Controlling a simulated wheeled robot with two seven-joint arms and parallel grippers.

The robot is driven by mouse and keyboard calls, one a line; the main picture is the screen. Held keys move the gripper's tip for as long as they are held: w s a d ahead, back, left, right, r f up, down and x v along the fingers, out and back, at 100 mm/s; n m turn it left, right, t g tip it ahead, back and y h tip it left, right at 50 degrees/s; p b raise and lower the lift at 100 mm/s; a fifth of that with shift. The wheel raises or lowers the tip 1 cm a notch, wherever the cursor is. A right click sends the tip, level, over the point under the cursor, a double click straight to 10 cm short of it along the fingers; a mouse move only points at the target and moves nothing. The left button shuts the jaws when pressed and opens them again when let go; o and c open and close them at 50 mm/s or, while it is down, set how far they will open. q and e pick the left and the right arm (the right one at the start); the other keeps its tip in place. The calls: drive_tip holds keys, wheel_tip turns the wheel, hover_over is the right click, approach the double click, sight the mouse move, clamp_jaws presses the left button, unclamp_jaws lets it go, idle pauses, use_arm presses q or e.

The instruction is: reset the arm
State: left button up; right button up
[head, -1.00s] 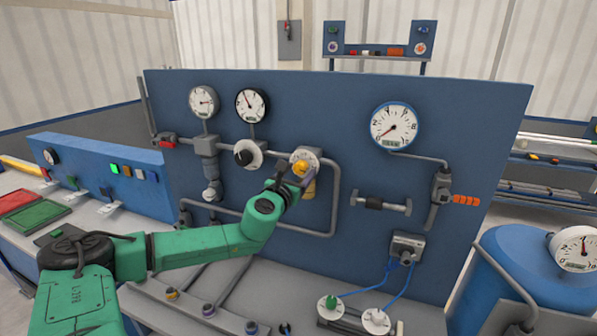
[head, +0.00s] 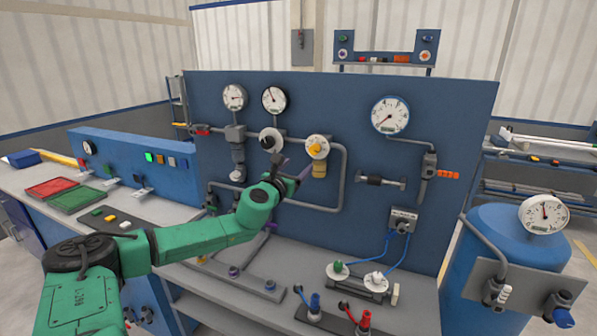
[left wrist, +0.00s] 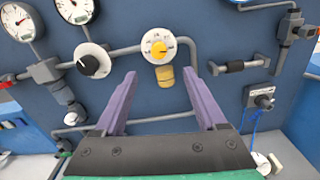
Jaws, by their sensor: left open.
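My left arm is green and reaches in from the left in the head view. Its gripper (head: 292,170) has purple fingers and is in front of the blue panel (head: 440,130), a little below and left of the yellow knob (head: 317,149). In the left wrist view the two fingers (left wrist: 160,95) stand wide apart with nothing between them. The yellow knob on its white dial also shows there (left wrist: 158,51), beyond the fingertips and apart from them. A black knob (left wrist: 91,66) is to its left. My right gripper is in neither view.
Gauges (head: 390,115) and grey pipes (head: 343,180) stick out from the panel. A blue tank (head: 505,250) is at the right. Red and green trays (head: 52,187) lie at the left.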

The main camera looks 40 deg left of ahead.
use_arm(q)
drive_tip(key=s+d+f+n+g, duration=0.35)
drive_tip(key=f+n, duration=0.45)
drive_tip(key=f, duration=0.3)
drive_tip(key=s+d+f+n+g, duration=0.3)
drive_tip(key=s+d+f+n, duration=0.15)
drive_tip(key=f+n, duration=0.5)
drive_tip(key=s+d+f+n+g+h, duration=0.3)
drive_tip(key=s+d+f+n, duration=0.35)
drive_tip(key=s, duration=0.25)
drive_tip(key=s+d+f+n+g+h, duration=0.35)
drive_tip(key=s+d+f+n, duration=0.35)
drive_tip(key=s, duration=0.3)
wheel_tip(320, 180, down, 25)
drive_tip(key=s+d+g+b, duration=0.2)
drive_tip(key=b, duration=0.3)
drive_tip(key=s+a+f+g+b, duration=0.1)
drive_tip(key=s+a+f+b, duration=0.2)
drive_tip(key=s+f, duration=1.4)
wheel_tip(320, 180, down, 3)
drive_tip(key=shift+s+a+f+y+b, duration=0.1)
drive_tip(key=shift+s+a+y+b, duration=0.05)
drive_tip(key=shift+y+b, duration=0.3)
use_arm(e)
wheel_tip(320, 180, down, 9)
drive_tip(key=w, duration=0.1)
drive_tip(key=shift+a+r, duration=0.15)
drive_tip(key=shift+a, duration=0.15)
